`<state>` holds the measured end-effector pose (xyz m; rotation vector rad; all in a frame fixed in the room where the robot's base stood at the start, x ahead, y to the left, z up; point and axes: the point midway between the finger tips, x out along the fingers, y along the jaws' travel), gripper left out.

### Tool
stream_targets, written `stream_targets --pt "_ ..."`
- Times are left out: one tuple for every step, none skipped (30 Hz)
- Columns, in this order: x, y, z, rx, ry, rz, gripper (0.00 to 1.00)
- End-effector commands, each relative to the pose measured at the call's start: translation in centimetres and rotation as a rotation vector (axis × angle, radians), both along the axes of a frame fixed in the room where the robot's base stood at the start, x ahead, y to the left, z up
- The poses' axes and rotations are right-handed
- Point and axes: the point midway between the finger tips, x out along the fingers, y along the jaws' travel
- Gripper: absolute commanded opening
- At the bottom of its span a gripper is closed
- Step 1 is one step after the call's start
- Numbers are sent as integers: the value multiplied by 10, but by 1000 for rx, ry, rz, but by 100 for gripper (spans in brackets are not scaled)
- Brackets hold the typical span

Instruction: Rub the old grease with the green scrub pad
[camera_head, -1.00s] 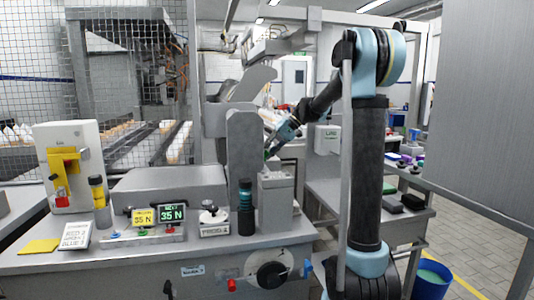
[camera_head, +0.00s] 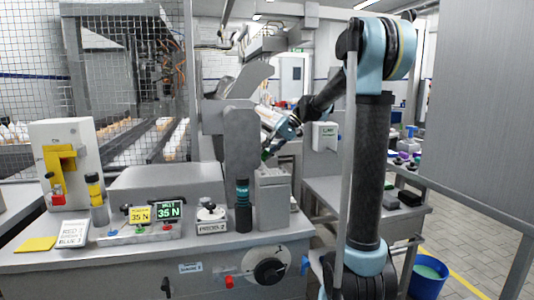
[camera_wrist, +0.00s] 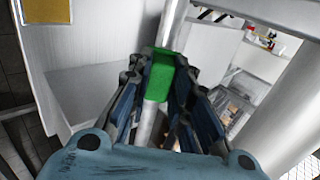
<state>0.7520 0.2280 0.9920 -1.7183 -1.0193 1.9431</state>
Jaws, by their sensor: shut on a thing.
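The green scrub pad (camera_wrist: 159,76) is between the fingers of my gripper (camera_wrist: 158,95) in the wrist view. The gripper is shut on it, and the pad's far end sticks out past the fingertips. A pale metal rod or column runs behind the pad; I cannot tell whether the pad touches it. In the head view my gripper (camera_head: 268,150) is at the right side of the grey machine column (camera_head: 241,145), and only a small green bit of the pad (camera_head: 264,155) shows. I cannot make out the old grease in either view.
A wire mesh (camera_head: 90,60) stands left. A blue bucket (camera_head: 428,278) is on the floor right.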

Motion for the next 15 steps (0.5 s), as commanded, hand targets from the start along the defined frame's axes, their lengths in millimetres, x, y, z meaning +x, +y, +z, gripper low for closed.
stream_targets --pt "-1 0 1 1 2 4 0" --pt "-1 -1 2 1 2 3 0" --pt "0 -3 4 1 2 3 0" --pt "0 -4 5 1 1 2 0" --pt "1 -6 7 1 1 2 0" --pt "2 -8 9 1 0 1 0" --pt "3 -10 11 1 0 1 0" --pt "3 -12 13 1 1 1 0" --pt "4 -14 15 1 1 1 0" --pt "4 -16 17 1 2 0 0" --pt "5 -18 19 1 2 0 0" --pt "6 -20 21 1 2 0 0" --pt "6 -21 23 1 2 0 0" --pt "7 -23 24 1 1 -1 0" --pt "7 -25 27 1 1 -1 0"
